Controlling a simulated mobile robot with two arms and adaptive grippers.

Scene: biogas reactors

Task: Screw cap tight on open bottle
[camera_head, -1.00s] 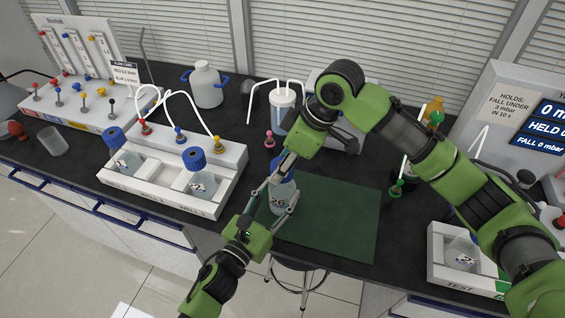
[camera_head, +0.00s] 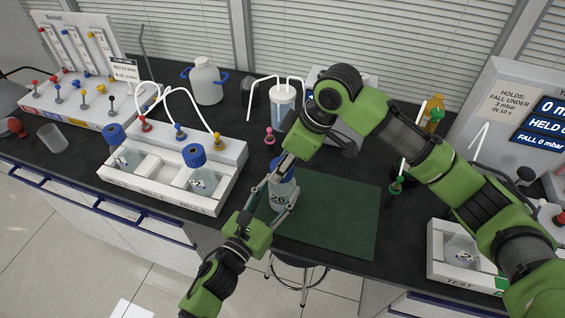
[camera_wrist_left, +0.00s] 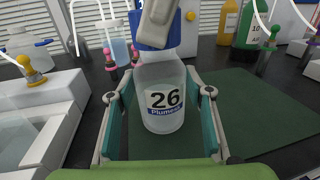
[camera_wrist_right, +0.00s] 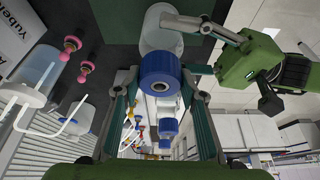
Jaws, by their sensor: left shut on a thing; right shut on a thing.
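A clear bottle (camera_head: 278,200) with a "26" label stands upright at the left side of the dark green mat (camera_head: 340,215); it also shows in the left wrist view (camera_wrist_left: 165,112). My left gripper (camera_head: 276,206) is shut around its body, one finger on each side. A blue cap (camera_wrist_left: 150,43) sits on the bottle's mouth, and it fills the middle of the right wrist view (camera_wrist_right: 158,68). My right gripper (camera_wrist_right: 160,78) is shut on the cap from above, its fingers at the cap's sides. The thread is hidden under the cap.
A white rack (camera_head: 160,188) with two blue-capped bottles stands left of the mat. A tubed vessel (camera_head: 283,108) and a pink-topped peg (camera_head: 269,136) are behind. A white test tray (camera_head: 440,268) is at right. The mat's right part is clear.

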